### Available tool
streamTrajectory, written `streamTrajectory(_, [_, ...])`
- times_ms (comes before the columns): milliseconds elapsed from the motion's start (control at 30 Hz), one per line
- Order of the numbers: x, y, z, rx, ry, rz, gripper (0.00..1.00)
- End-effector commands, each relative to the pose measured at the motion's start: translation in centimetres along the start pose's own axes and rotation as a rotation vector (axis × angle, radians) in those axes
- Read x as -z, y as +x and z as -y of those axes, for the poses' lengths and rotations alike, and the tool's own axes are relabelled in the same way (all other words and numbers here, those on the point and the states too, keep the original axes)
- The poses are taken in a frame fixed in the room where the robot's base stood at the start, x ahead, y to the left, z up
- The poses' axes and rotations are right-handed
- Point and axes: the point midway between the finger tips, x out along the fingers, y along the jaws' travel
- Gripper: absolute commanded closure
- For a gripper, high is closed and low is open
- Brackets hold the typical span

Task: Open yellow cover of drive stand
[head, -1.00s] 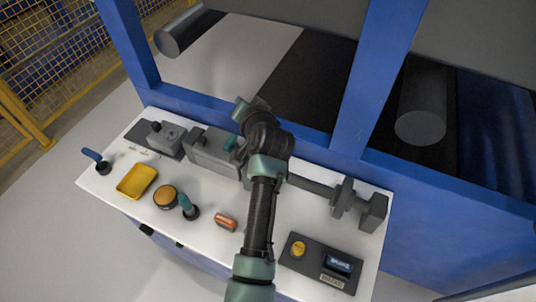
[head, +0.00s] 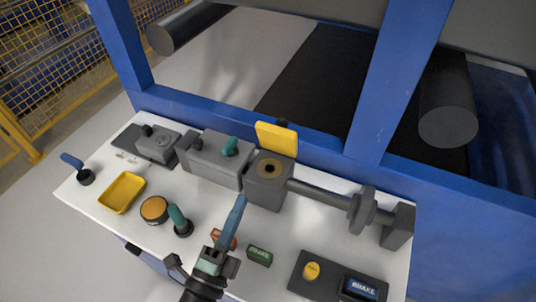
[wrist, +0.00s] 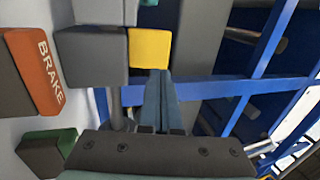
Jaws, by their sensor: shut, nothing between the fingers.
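The grey drive stand (head: 266,190) sits at the back of the white bench, with a round brown-rimmed opening on its top. Its yellow cover (head: 277,138) stands raised, nearly upright, at the back edge of that top, leaving the opening uncovered. In the wrist view the cover (wrist: 150,48) is a yellow square beside the grey drive stand (wrist: 92,55). My gripper (head: 241,200) is in front of the drive stand, its blue fingers together and empty, pointing towards it. In the wrist view the fingertips (wrist: 157,74) appear just below the cover; I cannot tell the exact gap.
A grey housing (head: 215,157) with a teal knob adjoins on the left. A shaft (head: 320,193) runs right. An orange block (head: 222,238) and a green block (head: 259,256) lie near my gripper. A yellow tray (head: 121,192) is at left. A blue frame (head: 330,148) borders the back.

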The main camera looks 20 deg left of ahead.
Motion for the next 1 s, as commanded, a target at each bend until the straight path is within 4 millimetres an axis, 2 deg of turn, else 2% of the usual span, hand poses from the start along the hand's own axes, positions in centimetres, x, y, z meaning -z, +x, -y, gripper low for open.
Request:
streamTrajectory(100, [0.8,-0.4,-0.2,0.000,0.011,-0.027,1.00])
streamTrajectory(233, [0.8,0.8,-0.1,0.002,0.011,-0.031,1.00])
streamTrajectory(700, [1.0,10.3,-0.1,0.003,0.012,-0.031,1.00])
streamTrajectory(833, [1.1,12.1,-0.2,0.002,0.010,-0.030,1.00])
streamTrajectory(1000, [1.2,13.3,-0.2,0.001,0.010,-0.029,1.00])
